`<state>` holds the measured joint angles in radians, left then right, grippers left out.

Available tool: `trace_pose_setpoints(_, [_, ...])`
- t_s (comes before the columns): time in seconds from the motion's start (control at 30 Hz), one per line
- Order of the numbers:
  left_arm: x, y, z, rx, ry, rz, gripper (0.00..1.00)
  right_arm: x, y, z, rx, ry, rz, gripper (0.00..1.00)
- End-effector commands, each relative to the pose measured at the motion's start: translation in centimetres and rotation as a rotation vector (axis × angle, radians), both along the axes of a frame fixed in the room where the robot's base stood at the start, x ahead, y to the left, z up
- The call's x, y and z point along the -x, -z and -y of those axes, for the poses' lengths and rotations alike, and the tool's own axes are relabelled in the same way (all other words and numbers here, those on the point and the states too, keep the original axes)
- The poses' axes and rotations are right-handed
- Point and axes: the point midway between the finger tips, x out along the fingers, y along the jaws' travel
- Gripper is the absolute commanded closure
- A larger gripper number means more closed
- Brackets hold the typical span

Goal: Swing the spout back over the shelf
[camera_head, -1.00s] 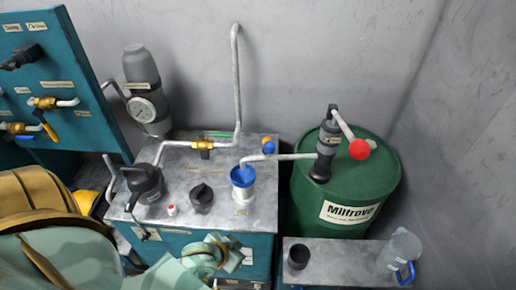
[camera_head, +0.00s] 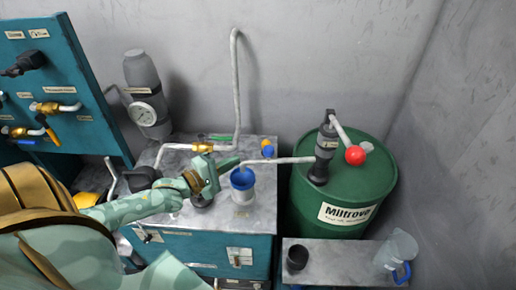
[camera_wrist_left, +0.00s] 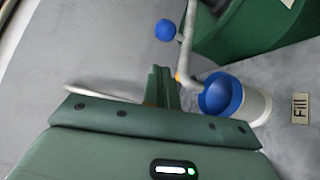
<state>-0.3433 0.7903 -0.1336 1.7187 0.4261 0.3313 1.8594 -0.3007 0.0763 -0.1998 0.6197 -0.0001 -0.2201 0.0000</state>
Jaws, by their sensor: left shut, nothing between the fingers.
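The spout (camera_head: 285,160) is a pale pipe running left from the hand pump (camera_head: 325,150) on the green drum. Its outer end is at the blue-rimmed filler cup (camera_head: 242,178) on the steel tank top. A small blue knob (camera_wrist_left: 166,30) stands off the pipe in the left wrist view, where the spout (camera_wrist_left: 188,45) ends at the cup's rim. The shelf (camera_head: 335,258) is at lower right, apart from the spout. My left gripper (camera_head: 236,162) is shut and empty, just left of the spout's end and above the cup's far side. My right gripper is not in view.
A black cup (camera_head: 297,257) and a clear jug with a blue handle (camera_head: 398,255) stand on the shelf. The green drum (camera_head: 345,195) stands behind it. A tall bent pipe (camera_head: 236,90) rises behind my left gripper. The pump lever has a red ball (camera_head: 355,155).

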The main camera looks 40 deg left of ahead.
Motion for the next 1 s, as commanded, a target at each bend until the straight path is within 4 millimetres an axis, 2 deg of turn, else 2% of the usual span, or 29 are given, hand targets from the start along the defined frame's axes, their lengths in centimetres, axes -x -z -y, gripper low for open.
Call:
trace_pose_setpoints(0.17, [-1.4,0.1,0.4,-0.002,0.0,0.003,1.0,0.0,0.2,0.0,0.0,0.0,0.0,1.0])
trace_pose_setpoints(0.4, [-5.6,0.4,1.5,-0.002,0.0,0.003,1.0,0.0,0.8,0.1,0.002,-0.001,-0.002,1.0])
trace_pose_setpoints(0.6, [-8.4,0.6,2.3,-0.003,0.0,0.002,1.0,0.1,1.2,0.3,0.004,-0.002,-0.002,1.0])
trace_pose_setpoints(0.8, [-9.6,0.7,2.7,-0.003,0.0,0.0,1.0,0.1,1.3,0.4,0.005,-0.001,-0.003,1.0])
trace_pose_setpoints(1.0, [-9.6,0.7,2.7,-0.003,0.001,-0.001,1.0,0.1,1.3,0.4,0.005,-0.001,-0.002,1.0])
